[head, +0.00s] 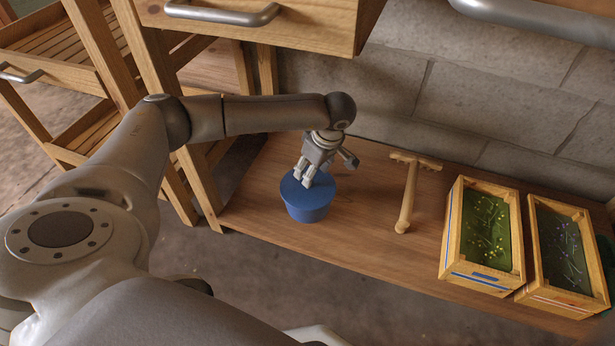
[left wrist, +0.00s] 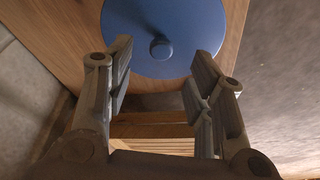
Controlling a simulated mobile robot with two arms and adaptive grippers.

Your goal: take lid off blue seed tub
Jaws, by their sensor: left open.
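The blue seed tub (head: 308,211) stands upright on a low wooden shelf. Its round blue lid (head: 292,190) is on top. In the left wrist view the lid (left wrist: 185,22) shows from above with a small round knob (left wrist: 161,48) at its middle. My left gripper (head: 308,181) is over the lid in the head view, hiding the knob there. In the left wrist view the fingers (left wrist: 160,65) are open and apart, one either side of the knob's line, with nothing between them. I cannot tell whether the fingertips touch the lid. My right gripper is not in view.
A wooden T-shaped tool (head: 408,195) lies right of the tub on the shelf (head: 350,225). Two wooden crates with plants, one left (head: 449,225) and one right (head: 533,240), stand further right. A drawer with a metal handle (head: 222,14) overhangs above. A block wall is behind.

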